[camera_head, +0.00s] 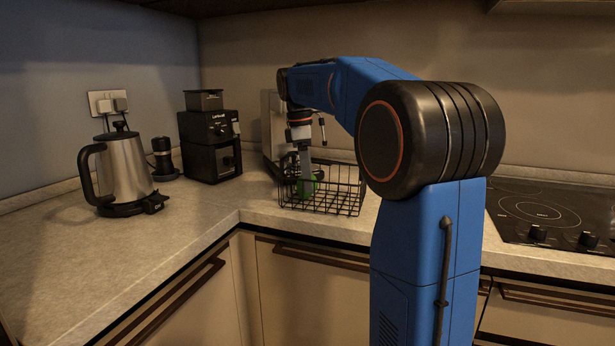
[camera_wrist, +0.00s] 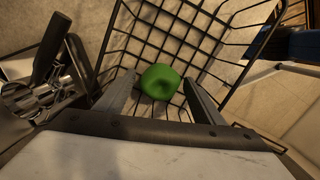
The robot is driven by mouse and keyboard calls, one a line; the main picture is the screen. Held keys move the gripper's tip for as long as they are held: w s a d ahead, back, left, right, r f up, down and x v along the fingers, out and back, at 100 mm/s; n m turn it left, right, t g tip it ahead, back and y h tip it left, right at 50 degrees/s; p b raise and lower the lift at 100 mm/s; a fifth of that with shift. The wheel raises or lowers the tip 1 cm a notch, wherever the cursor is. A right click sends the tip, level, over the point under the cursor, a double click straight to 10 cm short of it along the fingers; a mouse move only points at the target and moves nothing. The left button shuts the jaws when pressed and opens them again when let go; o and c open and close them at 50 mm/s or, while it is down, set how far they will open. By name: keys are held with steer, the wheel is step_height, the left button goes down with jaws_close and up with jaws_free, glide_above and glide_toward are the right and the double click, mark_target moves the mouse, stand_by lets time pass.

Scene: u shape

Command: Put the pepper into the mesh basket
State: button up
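The green pepper (camera_head: 307,188) is inside the black wire mesh basket (camera_head: 340,208) on the corner counter. In the wrist view the pepper (camera_wrist: 160,82) shows against the wire grid of the basket (camera_wrist: 222,30). My gripper (camera_head: 305,176) points down into the basket, right above the pepper. In the wrist view the fingers of my gripper (camera_wrist: 160,80) stand apart on either side of the pepper, with a narrow gap showing at each side. Whether the pepper rests on the basket floor is hard to tell.
A coffee machine (camera_head: 272,125) stands close behind the basket. A black grinder (camera_head: 210,145), a small dark appliance (camera_head: 163,158) and a steel kettle (camera_head: 125,170) stand to the left. A cooktop (camera_head: 545,210) is at the right. The front left counter is clear.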

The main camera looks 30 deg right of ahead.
steer(key=shift+r, duration=0.1)
step_height(320, 180, up, 12)
steer(key=a, duration=0.1)
steer(key=shift+w+a, duration=0.15)
steer(key=shift+w, duration=0.2)
stand_by(0.6)
